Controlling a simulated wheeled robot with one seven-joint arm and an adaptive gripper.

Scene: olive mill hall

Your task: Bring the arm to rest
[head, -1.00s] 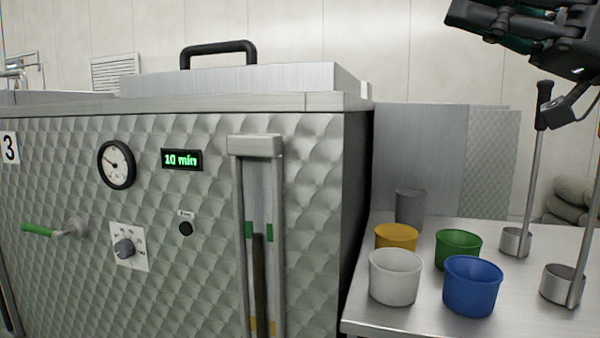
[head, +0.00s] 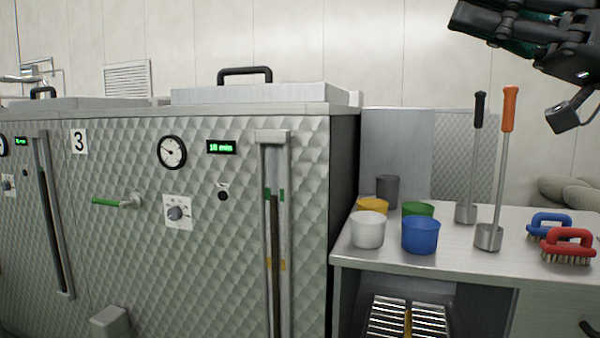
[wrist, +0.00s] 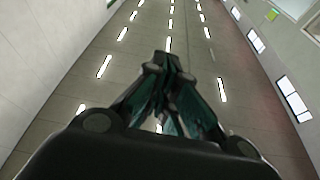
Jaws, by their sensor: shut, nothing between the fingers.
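My gripper (head: 462,18) shows at the top right of the head view, raised in the air above the side table and apart from everything there. Part of it is cut off by the picture's edge. In the wrist view my gripper (wrist: 168,62) has its fingers together with nothing between them. Behind the fingers, the wrist view shows rows of bright lights.
A quilted steel machine (head: 230,240) fills the left and middle, with a black-handled lid (head: 255,95). A steel table (head: 455,254) at right holds a white cup (head: 368,230), a blue cup (head: 420,235), ladles (head: 490,238) and brushes (head: 567,247).

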